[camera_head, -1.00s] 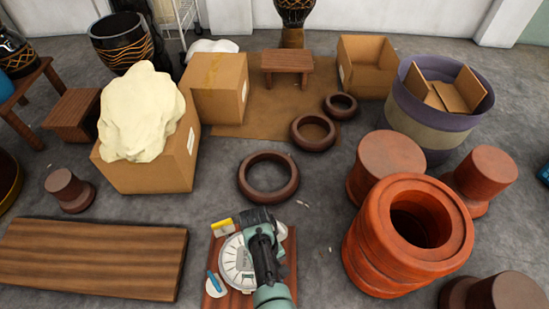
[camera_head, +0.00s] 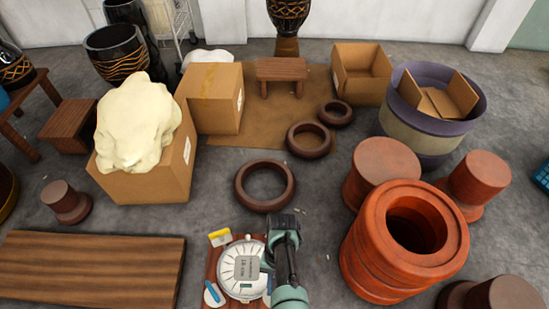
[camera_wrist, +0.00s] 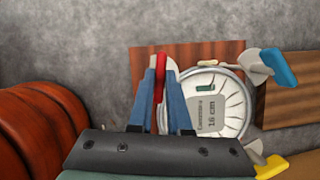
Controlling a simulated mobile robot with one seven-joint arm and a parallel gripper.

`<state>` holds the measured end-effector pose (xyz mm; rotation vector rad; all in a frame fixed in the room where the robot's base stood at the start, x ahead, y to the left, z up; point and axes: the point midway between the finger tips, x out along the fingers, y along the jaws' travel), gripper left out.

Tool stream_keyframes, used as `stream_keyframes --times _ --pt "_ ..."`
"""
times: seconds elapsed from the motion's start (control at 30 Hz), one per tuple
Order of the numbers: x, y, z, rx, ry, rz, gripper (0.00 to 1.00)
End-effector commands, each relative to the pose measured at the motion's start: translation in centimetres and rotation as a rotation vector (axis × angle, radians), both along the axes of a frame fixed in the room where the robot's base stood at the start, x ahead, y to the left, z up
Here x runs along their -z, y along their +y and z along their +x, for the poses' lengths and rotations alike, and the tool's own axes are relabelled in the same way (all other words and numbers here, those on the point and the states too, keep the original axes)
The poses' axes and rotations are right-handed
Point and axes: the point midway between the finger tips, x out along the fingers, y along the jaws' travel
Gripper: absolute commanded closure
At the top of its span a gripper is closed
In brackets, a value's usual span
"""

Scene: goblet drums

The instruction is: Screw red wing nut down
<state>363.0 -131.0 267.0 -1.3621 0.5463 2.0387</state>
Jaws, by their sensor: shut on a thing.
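A round white dial with a grey label (camera_head: 248,268) lies on a red-brown wooden board (camera_head: 212,258) at the bottom middle of the head view. The dial also shows in the wrist view (camera_wrist: 232,105). My gripper (camera_wrist: 161,76) has its blue fingers shut on the red wing nut (camera_wrist: 160,68), at the dial's edge. The nut's lower part is hidden between the fingers, and I cannot tell how far down it sits. A yellow wing nut (camera_head: 220,238) and a blue wing nut (camera_head: 212,293) stand at other edges of the dial. In the head view my arm hides the red nut.
A large orange-red drum mould (camera_head: 365,250) stands close to the right. A dark ring (camera_head: 265,205) lies just behind the board. A long wooden plank (camera_head: 90,270) lies to the left. Grey floor is open between the ring and the mould.

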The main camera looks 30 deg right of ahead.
Motion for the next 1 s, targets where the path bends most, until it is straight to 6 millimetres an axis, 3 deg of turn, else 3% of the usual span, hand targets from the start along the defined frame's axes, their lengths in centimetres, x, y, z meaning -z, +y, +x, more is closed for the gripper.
stream_keyframes --times 0.53,0.57,0.7,1.0 --pt "0.10 0.07 -0.10 0.024 0.000 0.001 1.00" --pt "0.10 0.07 -0.10 0.024 0.001 0.001 0.80" --pt "0.08 0.05 -0.08 0.023 0.001 0.001 0.55" --pt "-0.07 -0.01 0.00 0.023 0.000 0.000 0.54"
